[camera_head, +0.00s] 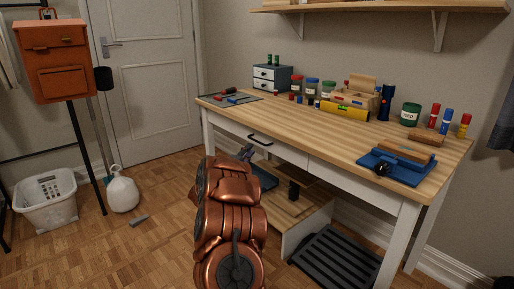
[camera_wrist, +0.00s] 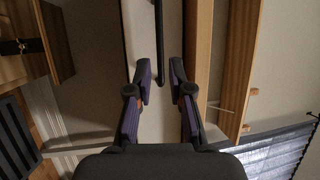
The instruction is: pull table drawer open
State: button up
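The desk (camera_head: 330,128) has a light wood top, white legs and a white front. The left drawer front (camera_head: 226,124) appears flush with the desk and carries a black bar handle (camera_head: 260,139). In the wrist view the handle (camera_wrist: 157,40) runs from the top edge down to between my fingertips in the picture. My gripper (camera_head: 246,152) is just below and left of the handle in the head view. In the wrist view my gripper (camera_wrist: 159,68) is open, its two fingers apart with nothing held. I cannot tell how far the fingertips are from the drawer front.
A lower wooden shelf (camera_head: 292,210) and a black slatted rack (camera_head: 335,262) sit under the desk.

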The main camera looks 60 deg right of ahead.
aim_at(257, 141)
jog(key=shift+b+x, duration=0.95)
jog(key=shift+x, duration=2.85)
grip_shut()
